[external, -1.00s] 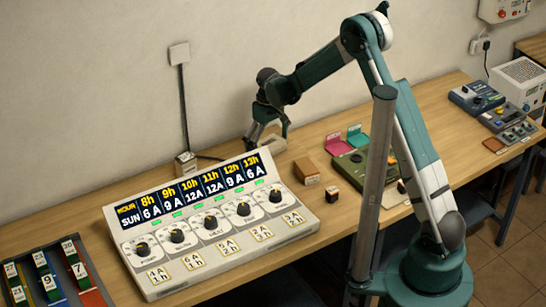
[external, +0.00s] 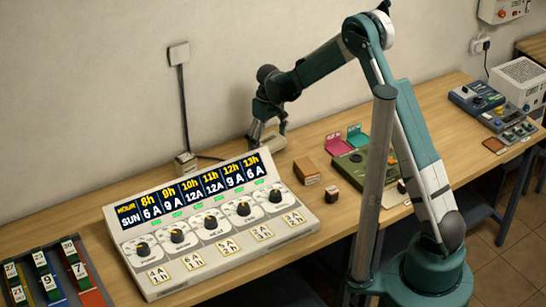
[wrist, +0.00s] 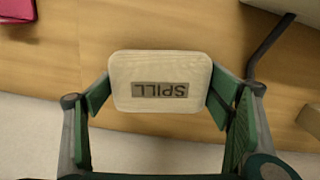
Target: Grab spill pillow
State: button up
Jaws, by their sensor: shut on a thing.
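The spill pillow (wrist: 160,82) is a cream, rounded block with a dark "SPILL" label, upside down in the wrist view. My gripper (wrist: 160,92) is shut on it, with one green finger against each short side. In the external view my gripper (external: 266,132) is behind the big panel's top right corner, near the wall. The pillow (external: 273,142) shows there as a pale shape below the fingers, partly hidden. How far it is above the bench is hard to tell.
The large display panel (external: 207,239) with knobs stands in front of my gripper. A green device (external: 350,167) stands farther right. The grey wall (external: 110,80) is close behind.

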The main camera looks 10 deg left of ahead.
aim_at(268, 140)
notch_tip(268, 140, up, 9)
jog(key=shift+f, duration=0.15)
